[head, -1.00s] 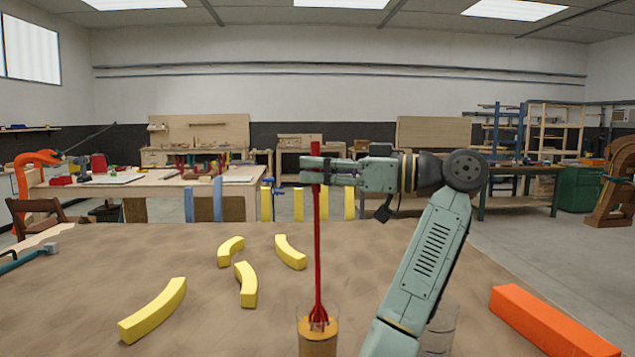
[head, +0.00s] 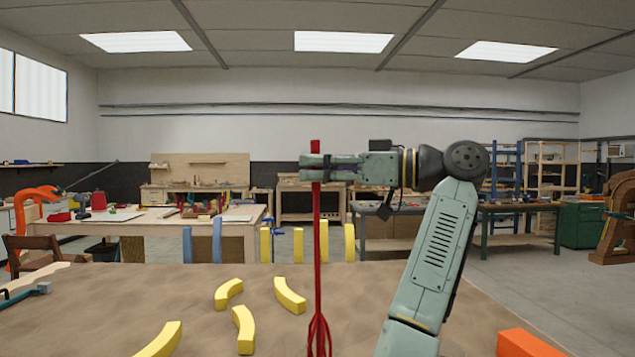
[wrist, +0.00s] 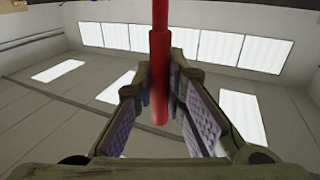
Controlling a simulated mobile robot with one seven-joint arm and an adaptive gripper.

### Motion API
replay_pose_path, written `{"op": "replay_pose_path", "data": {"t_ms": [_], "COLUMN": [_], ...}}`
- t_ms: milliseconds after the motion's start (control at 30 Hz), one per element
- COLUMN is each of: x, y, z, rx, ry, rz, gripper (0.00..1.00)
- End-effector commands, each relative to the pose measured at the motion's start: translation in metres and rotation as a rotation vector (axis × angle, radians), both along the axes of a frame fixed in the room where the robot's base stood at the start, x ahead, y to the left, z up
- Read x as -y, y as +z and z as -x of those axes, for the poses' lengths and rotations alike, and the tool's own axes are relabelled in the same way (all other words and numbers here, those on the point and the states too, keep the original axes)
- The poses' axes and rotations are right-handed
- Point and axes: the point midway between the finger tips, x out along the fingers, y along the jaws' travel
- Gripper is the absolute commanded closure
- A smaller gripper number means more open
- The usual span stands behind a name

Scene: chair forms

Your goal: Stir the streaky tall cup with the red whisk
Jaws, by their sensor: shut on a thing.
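My gripper (head: 312,168) is shut on the upper part of the red whisk (head: 318,245) and holds it upright over the table. The whisk's wire head shows at the bottom edge of the head view, and its lowest end is cut off. No cup can be made out in the current views, so I cannot tell where the whisk's tip is relative to the streaky tall cup. In the wrist view the red handle (wrist: 159,75) runs between my two fingers.
Several yellow curved blocks (head: 290,295) lie on the brown table (head: 200,300) left of the whisk. An orange block (head: 525,344) lies at the lower right. A workbench (head: 140,226) with tools stands behind.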

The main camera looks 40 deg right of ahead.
Motion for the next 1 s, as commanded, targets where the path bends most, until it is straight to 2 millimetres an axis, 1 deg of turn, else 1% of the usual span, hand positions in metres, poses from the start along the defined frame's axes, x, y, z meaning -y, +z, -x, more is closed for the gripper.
{"op": "replay_pose_path", "data": {"t_ms": [33, 300, 500, 1000], "x": [0.000, 0.000, 0.000, 0.000], "y": [0.005, 0.027, 0.040, 0.042], "z": [0.001, 0.001, 0.000, 0.000], "rx": [0.001, 0.001, 0.001, 0.001], "ry": [0.000, -0.002, 0.000, -0.001], "rz": [0.001, 0.000, -0.001, -0.001], "gripper": [1.00, 1.00, 1.00, 1.00]}}
